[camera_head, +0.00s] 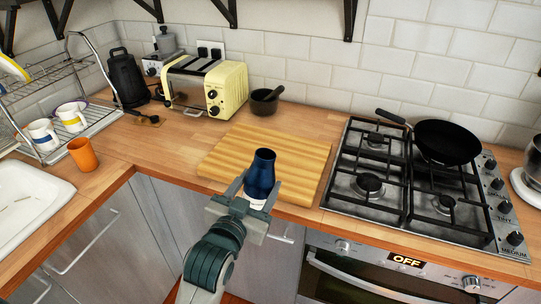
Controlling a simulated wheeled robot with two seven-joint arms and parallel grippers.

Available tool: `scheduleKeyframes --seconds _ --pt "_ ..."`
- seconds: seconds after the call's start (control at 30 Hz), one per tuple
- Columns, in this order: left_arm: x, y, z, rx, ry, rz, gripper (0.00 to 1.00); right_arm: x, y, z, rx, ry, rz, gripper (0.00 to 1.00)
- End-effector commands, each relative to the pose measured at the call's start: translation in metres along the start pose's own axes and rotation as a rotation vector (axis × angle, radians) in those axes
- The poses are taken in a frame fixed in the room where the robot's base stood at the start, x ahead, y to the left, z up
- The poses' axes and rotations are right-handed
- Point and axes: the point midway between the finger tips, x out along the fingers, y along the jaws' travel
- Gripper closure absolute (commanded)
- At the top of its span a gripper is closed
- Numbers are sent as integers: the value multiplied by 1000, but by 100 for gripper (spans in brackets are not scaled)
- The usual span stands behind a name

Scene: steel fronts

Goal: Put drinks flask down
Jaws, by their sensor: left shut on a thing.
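The drinks flask (262,170) is dark blue with a white lower part. It is upright between the fingers of my left gripper (250,195), which is shut on it. In the head view the flask overlaps the front edge of the wooden cutting board (225,155) on the counter. I cannot tell whether its base touches anything. My right gripper is not in view.
A gas hob (370,210) with a black pan (446,142) is right of the board. An orange cup (83,154) is left. Most of the board is bare.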

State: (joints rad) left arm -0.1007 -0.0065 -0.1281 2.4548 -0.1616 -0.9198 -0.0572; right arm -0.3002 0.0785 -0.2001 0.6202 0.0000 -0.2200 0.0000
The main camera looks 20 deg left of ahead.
Motion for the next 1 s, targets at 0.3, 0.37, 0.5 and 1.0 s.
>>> scheduleKeyframes --seconds 0.3,0.37,0.5,1.0 --pt "8 0 -10 -5 9 1 75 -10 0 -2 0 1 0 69" --pt "13 0 -15 -8 13 2 75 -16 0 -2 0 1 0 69" --pt "30 0 -29 -20 25 7 75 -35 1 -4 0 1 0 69" --pt "118 1 -96 -103 96 29 75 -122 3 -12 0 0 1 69"
